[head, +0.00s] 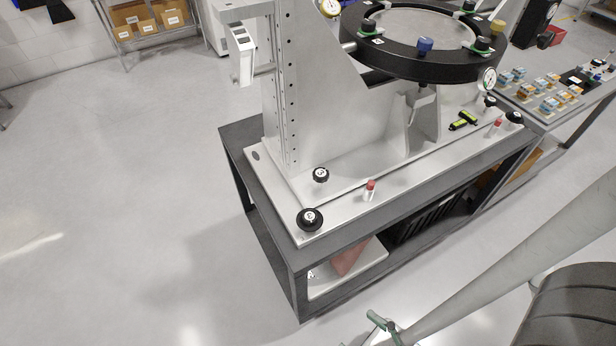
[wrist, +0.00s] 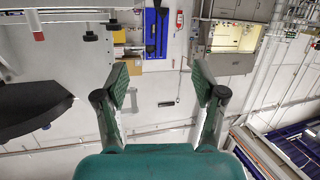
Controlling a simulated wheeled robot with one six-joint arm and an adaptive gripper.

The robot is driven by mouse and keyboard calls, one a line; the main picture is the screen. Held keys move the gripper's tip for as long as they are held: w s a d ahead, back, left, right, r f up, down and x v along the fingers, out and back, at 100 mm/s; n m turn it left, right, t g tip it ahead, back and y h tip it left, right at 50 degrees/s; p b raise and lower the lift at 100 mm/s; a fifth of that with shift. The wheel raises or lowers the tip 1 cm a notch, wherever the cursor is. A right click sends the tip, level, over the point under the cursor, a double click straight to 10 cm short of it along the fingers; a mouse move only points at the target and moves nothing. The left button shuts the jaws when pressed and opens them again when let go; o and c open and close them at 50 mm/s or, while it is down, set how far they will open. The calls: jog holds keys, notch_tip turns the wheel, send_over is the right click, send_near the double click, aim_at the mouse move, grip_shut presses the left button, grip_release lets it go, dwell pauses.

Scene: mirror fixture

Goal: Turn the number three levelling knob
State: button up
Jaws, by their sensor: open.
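The mirror fixture has a pale base plate (head: 340,195) on a dark bench. Black levelling knobs with white number labels stand on it: a front corner knob (head: 310,219), a smaller knob (head: 320,174) behind it, a far right knob (head: 515,118) and another (head: 490,101) near it. The digits are too small for me to tell which is number three. My gripper (head: 380,325) is low at the bottom of the head view, in front of the bench and apart from every knob. In the wrist view my gripper (wrist: 160,85) is open with nothing between its green-padded fingers.
A black mirror ring (head: 365,52) with several clamps sits above the plate. A red-capped white tube (head: 370,190) and a yellow-green tool (head: 464,121) are on the plate. A second bench (head: 555,123) with small boxes stands at right. The floor at left is clear.

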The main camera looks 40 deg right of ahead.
jog(key=w+d+r+n+t+h, duration=0.2)
jog(key=w+r+n+t, duration=0.25)
jog(key=w+n, duration=0.55)
jog(key=n+g+y, duration=0.2)
jog(key=n, duration=2.3)
send_near(327, 180)
jog(key=shift+w, duration=0.8)
jog(key=w, duration=1)
jog(key=shift+w+d, duration=0.1)
jog(key=shift+w, duration=0.2)
jog(key=c, duration=1.2)
